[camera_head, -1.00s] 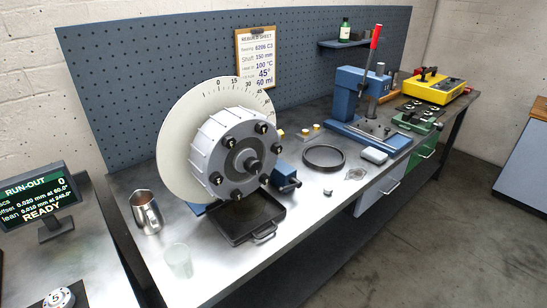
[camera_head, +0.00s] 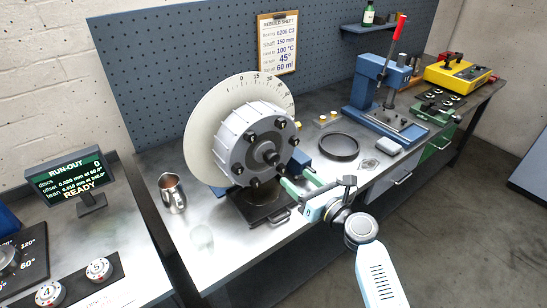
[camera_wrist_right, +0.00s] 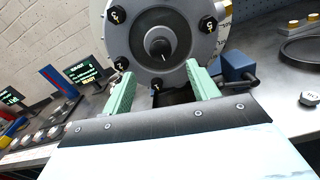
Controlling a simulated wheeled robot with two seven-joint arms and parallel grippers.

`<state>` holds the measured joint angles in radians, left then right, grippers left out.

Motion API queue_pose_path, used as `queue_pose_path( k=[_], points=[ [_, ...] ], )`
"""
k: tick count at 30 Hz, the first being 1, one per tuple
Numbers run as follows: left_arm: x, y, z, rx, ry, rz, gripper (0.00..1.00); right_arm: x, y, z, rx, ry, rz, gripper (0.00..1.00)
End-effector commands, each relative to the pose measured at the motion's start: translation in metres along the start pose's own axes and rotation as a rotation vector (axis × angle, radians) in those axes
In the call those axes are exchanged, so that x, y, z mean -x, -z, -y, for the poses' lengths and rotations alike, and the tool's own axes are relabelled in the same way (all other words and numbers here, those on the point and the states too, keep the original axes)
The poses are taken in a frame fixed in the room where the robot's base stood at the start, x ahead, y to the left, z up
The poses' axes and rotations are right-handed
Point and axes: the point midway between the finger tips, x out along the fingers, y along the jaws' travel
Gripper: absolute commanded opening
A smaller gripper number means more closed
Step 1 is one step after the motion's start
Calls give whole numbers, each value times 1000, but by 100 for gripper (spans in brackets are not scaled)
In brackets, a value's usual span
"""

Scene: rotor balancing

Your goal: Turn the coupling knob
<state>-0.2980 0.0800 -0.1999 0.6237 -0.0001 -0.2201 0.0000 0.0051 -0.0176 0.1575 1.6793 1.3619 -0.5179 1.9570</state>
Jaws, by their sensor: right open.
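The coupling knob (camera_head: 272,158) is a dark round knob at the centre of the grey finned rotor housing (camera_head: 232,150), in front of a pale graduated disc (camera_head: 203,120). In the right wrist view the knob (camera_wrist_right: 158,46) faces me, with a small light mark on its face and numbered dark bolts around it. My right gripper (camera_head: 293,184) is open and empty, just in front of and below the knob. In the wrist view its green fingers (camera_wrist_right: 160,72) stand apart, to the left and right below the knob, not around it. My left gripper is out of view.
A black tray (camera_head: 262,214) lies under the rotor, and a blue block (camera_head: 302,160) stands close to its right. A metal jug (camera_head: 172,194) and a clear cup (camera_head: 201,238) are at the left. A run-out screen (camera_head: 75,180) reads READY. A black ring (camera_head: 339,147) lies further right.

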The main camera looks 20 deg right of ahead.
Motion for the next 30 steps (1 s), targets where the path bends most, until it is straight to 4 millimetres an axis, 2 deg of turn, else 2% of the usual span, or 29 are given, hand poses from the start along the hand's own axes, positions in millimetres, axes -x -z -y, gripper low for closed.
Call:
queue_pose_path(
  k=[9,15,21,30],
  points=[
    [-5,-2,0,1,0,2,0,-69,0,0,3,-1,0,59],
    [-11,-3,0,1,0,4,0,-100,2,0,4,-1,-2,59],
    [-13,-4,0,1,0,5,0,-113,2,0,5,0,-2,59],
    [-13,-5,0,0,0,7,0,-114,1,0,6,0,-3,58]
  ],
)
